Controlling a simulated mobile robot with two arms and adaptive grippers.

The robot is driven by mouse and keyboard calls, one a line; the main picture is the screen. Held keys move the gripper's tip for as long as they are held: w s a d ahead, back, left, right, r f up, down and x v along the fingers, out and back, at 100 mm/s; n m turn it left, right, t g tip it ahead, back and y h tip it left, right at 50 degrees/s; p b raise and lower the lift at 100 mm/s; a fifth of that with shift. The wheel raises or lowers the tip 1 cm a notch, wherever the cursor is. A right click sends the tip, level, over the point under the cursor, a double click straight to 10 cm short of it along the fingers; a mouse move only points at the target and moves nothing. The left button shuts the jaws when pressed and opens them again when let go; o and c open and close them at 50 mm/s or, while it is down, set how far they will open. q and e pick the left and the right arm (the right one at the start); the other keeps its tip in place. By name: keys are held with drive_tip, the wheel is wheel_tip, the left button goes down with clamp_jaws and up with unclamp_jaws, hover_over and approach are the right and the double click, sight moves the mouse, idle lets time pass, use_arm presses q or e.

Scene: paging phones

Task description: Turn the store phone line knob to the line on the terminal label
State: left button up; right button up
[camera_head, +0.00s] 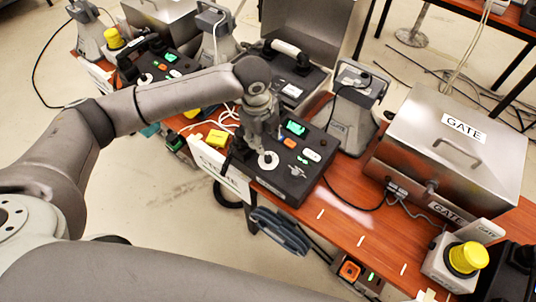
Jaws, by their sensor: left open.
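The store phone terminal is a dark box (284,188) near the front edge of the wooden table. A white sign (232,182) beginning with "ST" stands at its front left, partly hidden by my arm. A knob with a white round dial (268,161) sits on the terminal's top face. My left gripper (262,146) is open and points down at the dial, with its fingers over or around the knob; I cannot tell whether they touch it. The knob's pointer is hidden. A green display (296,127) and small pale labels (311,155) show on the terminal, too small to read. My right gripper is out of view.
A metal case marked GATE (464,128) stands to the right, with a yellow-topped device (466,258) in front. A grey handset (280,230) hangs below the front edge. The table (345,218) is clear just right of the terminal.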

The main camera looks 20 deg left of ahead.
sight(267, 157)
use_arm(q)
drive_tip(key=f, duration=0.3)
drive_tip(key=w+f, duration=0.1)
drive_tip(key=f, duration=0.3)
drive_tip(key=f+p, duration=0.1)
drive_tip(key=f, duration=0.2)
drive_tip(key=shift+w+d+f, duration=0.15)
drive_tip(key=shift+d+f, duration=0.15)
drive_tip(key=shift+f, duration=0.05)
drive_tip(key=shift+c, duration=0.3)
clamp_jaws()
